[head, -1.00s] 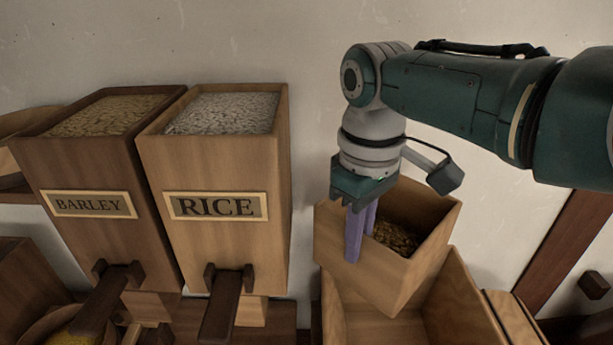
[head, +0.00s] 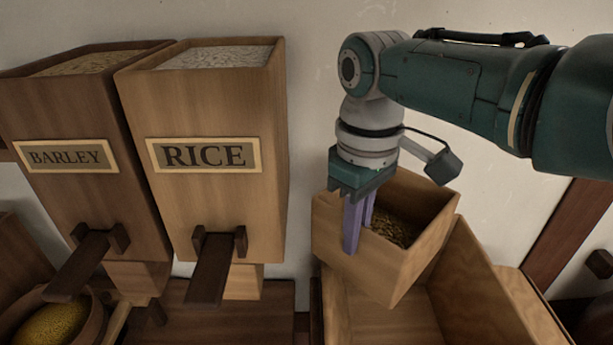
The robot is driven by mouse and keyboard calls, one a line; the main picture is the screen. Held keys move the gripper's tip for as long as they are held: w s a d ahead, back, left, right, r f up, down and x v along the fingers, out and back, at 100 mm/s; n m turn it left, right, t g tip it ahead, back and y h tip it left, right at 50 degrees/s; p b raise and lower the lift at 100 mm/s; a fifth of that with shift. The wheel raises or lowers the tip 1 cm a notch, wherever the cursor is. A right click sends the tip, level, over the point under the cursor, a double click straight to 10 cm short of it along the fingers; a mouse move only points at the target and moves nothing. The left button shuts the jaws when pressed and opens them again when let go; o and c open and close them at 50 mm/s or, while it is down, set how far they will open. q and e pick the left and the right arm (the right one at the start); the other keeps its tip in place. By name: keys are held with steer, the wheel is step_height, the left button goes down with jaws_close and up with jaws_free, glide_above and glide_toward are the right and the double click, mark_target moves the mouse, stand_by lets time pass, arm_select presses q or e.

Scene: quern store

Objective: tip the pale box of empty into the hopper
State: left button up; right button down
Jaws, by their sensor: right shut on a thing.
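My right gripper (head: 359,222) comes in from the right, its purple fingers shut on the near wall of a pale wooden box (head: 350,262). The box is tilted, its open top showing brownish-yellow grain (head: 392,226) inside, so it is not empty. It hangs over a larger open pale wooden container (head: 470,268), which looks like the hopper. The box hides part of that container, and I cannot tell whether they touch. I see no grain falling. My left gripper is not in view.
To the left stand a dark bin marked BARLEY (head: 65,155) and a paler bin marked RICE (head: 204,155), both filled, with dark chutes in front. A bowl of yellow grain (head: 50,325) is at lower left. The wall behind is bare.

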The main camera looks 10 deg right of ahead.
steer(key=shift+r+p, duration=0.25)
steer(key=shift+p, duration=0.55)
steer(key=r+t+y+p, duration=0.1)
steer(key=t+p, duration=0.1)
steer(key=p, duration=0.3)
steer(key=shift+t+y+p, duration=0.4)
steer(key=shift+t+p, duration=0.1)
steer(key=shift+w, duration=0.1)
steer(key=shift+r+t+y+p, duration=0.1)
steer(key=shift+t+y+p, duration=0.2)
steer(key=shift+t+p, duration=0.25)
steer(key=shift+s+d+t+y, duration=0.1)
steer(key=shift+s+t+y, duration=0.1)
steer(key=shift+t+y, duration=0.35)
